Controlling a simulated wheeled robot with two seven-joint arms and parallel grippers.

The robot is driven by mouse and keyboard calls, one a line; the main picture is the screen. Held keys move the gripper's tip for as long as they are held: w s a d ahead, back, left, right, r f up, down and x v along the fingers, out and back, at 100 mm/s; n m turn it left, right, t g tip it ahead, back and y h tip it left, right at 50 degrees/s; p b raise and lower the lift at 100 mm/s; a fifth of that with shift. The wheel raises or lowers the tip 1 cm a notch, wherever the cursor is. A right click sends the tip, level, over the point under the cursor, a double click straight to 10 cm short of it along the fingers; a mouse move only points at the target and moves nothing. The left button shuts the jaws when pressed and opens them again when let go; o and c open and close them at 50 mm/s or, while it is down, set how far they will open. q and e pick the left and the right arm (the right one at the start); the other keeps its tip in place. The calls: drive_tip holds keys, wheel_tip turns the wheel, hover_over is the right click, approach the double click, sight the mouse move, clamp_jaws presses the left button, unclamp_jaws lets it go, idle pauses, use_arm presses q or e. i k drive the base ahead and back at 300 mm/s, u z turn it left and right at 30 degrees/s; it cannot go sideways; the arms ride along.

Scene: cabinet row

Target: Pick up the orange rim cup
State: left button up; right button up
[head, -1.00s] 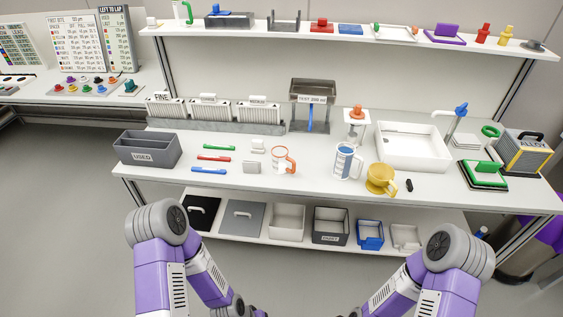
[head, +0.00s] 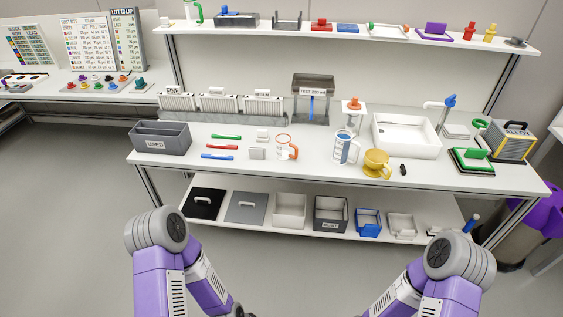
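The orange rim cup (head: 285,148) is a white mug with an orange rim and an orange handle on its right side. It stands upright on the white workbench (head: 330,173), near the middle. Both of my arms reach in from the bottom of the head view, in front of the bench and well short of the cup. Neither gripper shows; both are below the picture's lower edge.
A white and blue jug (head: 346,148) and a yellow cup (head: 376,163) stand right of the cup. Small white blocks and coloured bars (head: 223,147) lie to its left. A grey USED bin (head: 160,138) is further left. Lower-shelf trays (head: 290,211) sit under the bench front.

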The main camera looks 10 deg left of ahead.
sight(284, 143)
drive_tip(key=u, duration=0.05)
drive_tip(key=k, duration=0.75)
drive_tip(key=z, duration=0.85)
drive_tip(key=i, duration=2)
drive_tip(key=u, duration=0.9)
